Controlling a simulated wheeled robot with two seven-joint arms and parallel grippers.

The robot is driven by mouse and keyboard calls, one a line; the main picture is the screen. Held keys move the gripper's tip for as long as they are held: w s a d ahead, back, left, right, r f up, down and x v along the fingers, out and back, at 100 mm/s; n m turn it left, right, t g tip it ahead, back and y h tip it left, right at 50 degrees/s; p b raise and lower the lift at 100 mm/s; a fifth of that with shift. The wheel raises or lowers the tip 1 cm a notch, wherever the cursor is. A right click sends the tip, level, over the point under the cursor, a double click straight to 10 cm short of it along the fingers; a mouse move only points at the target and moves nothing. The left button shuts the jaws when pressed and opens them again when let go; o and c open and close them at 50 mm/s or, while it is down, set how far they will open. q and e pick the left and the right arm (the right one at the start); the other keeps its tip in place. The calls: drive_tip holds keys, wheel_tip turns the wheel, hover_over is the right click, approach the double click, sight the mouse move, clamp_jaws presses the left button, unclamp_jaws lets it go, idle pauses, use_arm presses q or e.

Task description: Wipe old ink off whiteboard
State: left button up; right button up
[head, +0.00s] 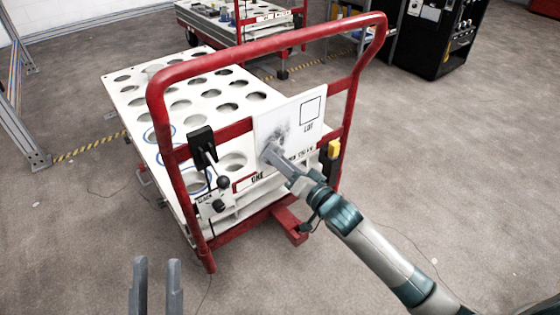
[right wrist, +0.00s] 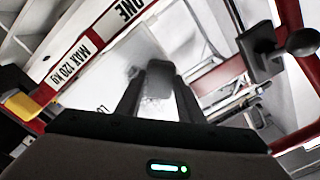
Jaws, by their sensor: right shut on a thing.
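The whiteboard (head: 311,108) is a white panel on the red rail of a cart, with a printed square and the word LOT. A dark grey ink smudge (head: 281,134) shows on its left part. My right gripper (head: 271,154) is at the board's lower left, just below the smudge. It is shut on a grey block, which looks like an eraser, between the fingers in the right wrist view (right wrist: 160,80). Whether the block touches the board is hard to tell. Smudge also shows beside it there. My left gripper (head: 157,282) is open and empty at the lower left, away from the cart.
The cart's red tubular handle (head: 270,42) arches over the board. A black bracket with a lever (head: 203,143) stands left of the board, and a yellow item (head: 333,149) sits on the right upright. The white perforated cart top (head: 180,95) lies behind. Floor around is mostly free.

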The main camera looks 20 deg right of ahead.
sight(284, 153)
drive_tip(key=shift+x, duration=0.95)
idle(0.6)
drive_tip(key=shift+w+d+r+p, duration=0.1)
drive_tip(key=shift+w+d+p, duration=0.1)
drive_tip(key=shift+d+p, duration=0.45)
drive_tip(key=shift+w+d, duration=0.25)
drive_tip(key=shift+d, duration=0.55)
drive_tip(key=shift+d, duration=0.15)
drive_tip(key=shift+w+d+p, duration=0.3)
drive_tip(key=shift+d+p, duration=0.1)
drive_tip(key=shift+d, duration=0.05)
drive_tip(key=shift+w+d, duration=0.35)
drive_tip(key=shift+d, duration=0.45)
drive_tip(key=shift+d, duration=0.1)
drive_tip(key=shift+w+d+p, duration=0.25)
drive_tip(key=shift+d, duration=0.4)
drive_tip(key=shift+w+d+p, duration=0.2)
drive_tip(key=shift+d+p, duration=0.05)
drive_tip(key=shift+d, duration=0.4)
